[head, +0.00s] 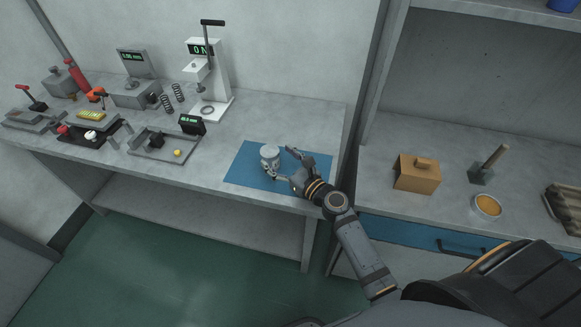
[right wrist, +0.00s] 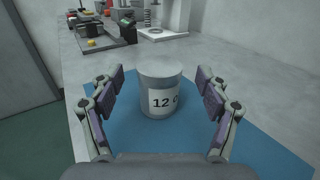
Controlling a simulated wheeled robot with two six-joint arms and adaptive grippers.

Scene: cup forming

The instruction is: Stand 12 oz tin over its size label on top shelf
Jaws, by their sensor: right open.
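The 12 oz tin (head: 269,155) is a small light-grey cylinder standing upright on a blue mat (head: 243,170) on the workbench. In the right wrist view the tin (right wrist: 160,88) shows a white label reading "12" and part of another letter. My right gripper (head: 283,163) is at the tin. In the right wrist view its open fingers (right wrist: 160,100) stand on either side of the tin, with a gap on each side. My left gripper is not in view. The shelf size label is not seen; only a piece of an upper shelf (head: 500,10) shows at the top right.
A press (head: 208,75), springs, gauges and small trays stand on the bench's left and middle. To the right, a second counter (head: 385,155) holds an orange-brown box (head: 417,174), a brush-like tool (head: 487,166) and an orange-filled bowl (head: 487,206). A post separates the two.

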